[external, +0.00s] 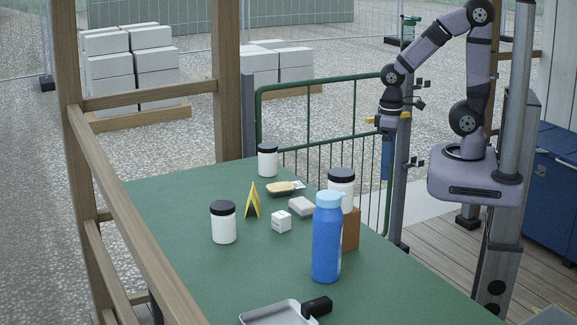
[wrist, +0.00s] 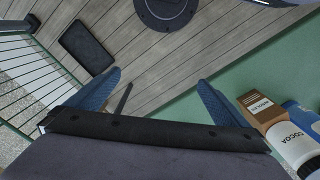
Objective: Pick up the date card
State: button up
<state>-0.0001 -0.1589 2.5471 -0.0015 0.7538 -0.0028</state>
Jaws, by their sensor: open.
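A yellow folded card (external: 252,201), the likely date card, stands like a small tent on the green table. The card is not in the wrist view.
Nearer my arm stand a blue bottle (external: 326,243), a brown box (external: 351,229) and a white jar (external: 341,182). A white cube (external: 281,222) and pale block (external: 301,206) lie near the card. A green railing (external: 325,144) runs behind the table.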

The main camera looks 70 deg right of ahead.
notch_tip(320, 180, up, 4)
jog(key=n+t+y+b, duration=0.3)
jog(key=t+y+b, duration=0.1)
jog(key=t+b, duration=0.9)
send_over(256, 200)
jog(key=s, duration=0.5)
notch_tip(256, 200, down, 2)
jog(key=f, duration=0.6)
jog(key=f+p, duration=0.1)
jog(key=f, duration=0.2)
jog(key=shift+s+d+f, duration=0.1)
jog(key=shift+s+d, duration=0.1)
jog(key=shift+d, duration=0.2)
jog(key=shift+f, duration=0.6)
jog(key=shift+p+x, duration=0.7)
jog(key=shift+x, duration=3)
jog(key=shift+d, duration=0.15)
jog(key=c, duration=1)
